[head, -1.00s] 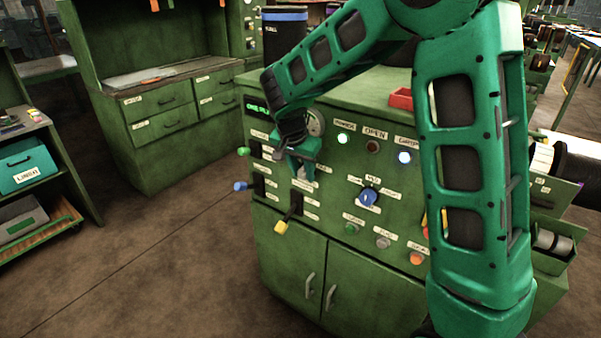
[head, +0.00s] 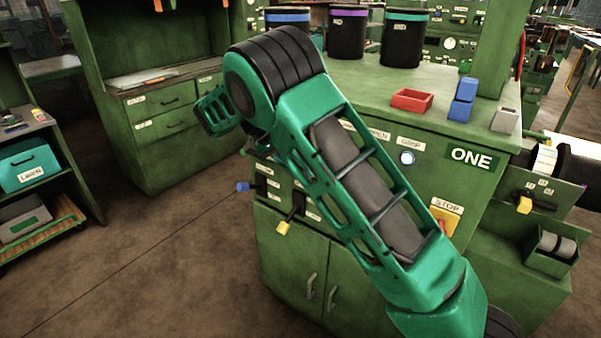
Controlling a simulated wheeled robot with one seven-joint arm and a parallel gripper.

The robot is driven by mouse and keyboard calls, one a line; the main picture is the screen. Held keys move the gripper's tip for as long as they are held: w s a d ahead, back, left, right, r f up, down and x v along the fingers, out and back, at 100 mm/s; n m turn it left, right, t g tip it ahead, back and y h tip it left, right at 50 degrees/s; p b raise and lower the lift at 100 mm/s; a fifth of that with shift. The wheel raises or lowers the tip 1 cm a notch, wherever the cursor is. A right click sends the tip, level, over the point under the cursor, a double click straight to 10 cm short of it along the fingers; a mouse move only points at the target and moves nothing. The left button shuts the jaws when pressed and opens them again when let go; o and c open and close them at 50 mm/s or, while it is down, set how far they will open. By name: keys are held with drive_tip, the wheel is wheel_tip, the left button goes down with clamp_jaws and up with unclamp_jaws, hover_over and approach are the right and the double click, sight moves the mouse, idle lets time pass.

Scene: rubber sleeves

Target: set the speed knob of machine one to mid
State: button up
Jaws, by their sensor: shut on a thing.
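Machine one (head: 290,262) is the green cabinet with a "ONE" sign (head: 471,158) at the right of its sloped panel. My green arm lies across the middle of this panel. It hides the blue speed knob and the labels around it, so the knob's setting cannot be seen. My gripper is not in sight; its fingers and anything between them are hidden behind my arm.
Levers with blue (head: 243,187) and yellow (head: 283,228) ends stick out at the panel's left. A yellow stop plate (head: 445,217) is at the right. Open floor lies left.

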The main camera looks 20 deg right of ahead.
drive_tip(key=shift+w+a+f+g+h, duration=0.1)
drive_tip(key=shift+w+a+g+h, duration=0.15)
drive_tip(key=shift+g+h, duration=0.35)
idle(0.3)
drive_tip(key=o, duration=1)
drive_tip(key=shift+o, duration=0.2)
drive_tip(key=shift+d, duration=0.1)
drive_tip(key=shift+d, duration=0.1)
